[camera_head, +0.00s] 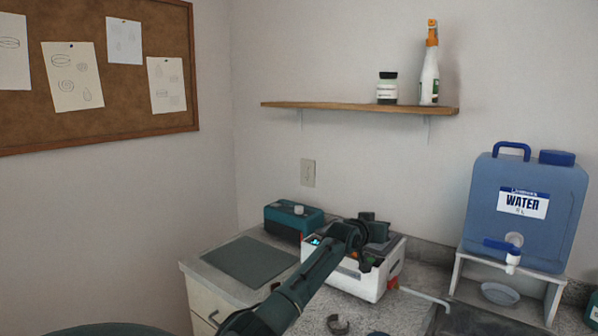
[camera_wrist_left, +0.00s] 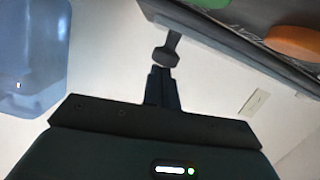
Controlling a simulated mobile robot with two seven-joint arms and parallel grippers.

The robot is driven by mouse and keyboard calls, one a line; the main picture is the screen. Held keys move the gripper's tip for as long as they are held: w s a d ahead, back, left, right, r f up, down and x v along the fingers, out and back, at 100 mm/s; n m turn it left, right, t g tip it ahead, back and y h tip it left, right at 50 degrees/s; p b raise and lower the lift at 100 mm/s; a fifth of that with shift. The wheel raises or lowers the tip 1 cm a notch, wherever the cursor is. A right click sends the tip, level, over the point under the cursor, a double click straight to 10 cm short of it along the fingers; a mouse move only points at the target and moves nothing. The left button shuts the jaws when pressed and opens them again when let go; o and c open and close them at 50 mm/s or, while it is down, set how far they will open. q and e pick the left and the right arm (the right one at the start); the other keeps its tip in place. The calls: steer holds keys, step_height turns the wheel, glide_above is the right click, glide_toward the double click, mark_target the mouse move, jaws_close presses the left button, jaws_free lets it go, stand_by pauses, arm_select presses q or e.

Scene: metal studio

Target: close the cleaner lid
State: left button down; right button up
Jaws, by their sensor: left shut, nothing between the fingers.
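The white cleaner (camera_head: 358,284) stands on the counter in the head view, with a small lit display on its left side. My left arm reaches over it from below, and my dark left gripper (camera_head: 376,229) is above its top, hiding much of it. I cannot clearly make out the lid or its angle there. In the left wrist view, the left gripper (camera_wrist_left: 165,60) has its fingers together, with nothing between them. A dark panel with a pale edge (camera_wrist_left: 235,38) is at upper right, beside the fingers; I cannot tell whether it is the lid. My right gripper is not in view.
A teal box (camera_head: 292,220) and a grey mat (camera_head: 248,262) are left of the cleaner. A blue water tank (camera_head: 525,210) stands on a white stand at right. A curved metal piece (camera_head: 337,325) lies in front. A shelf (camera_head: 350,106) is on the wall above.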

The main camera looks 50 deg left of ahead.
arm_select(q)
steer(key=shift+f, duration=0.1)
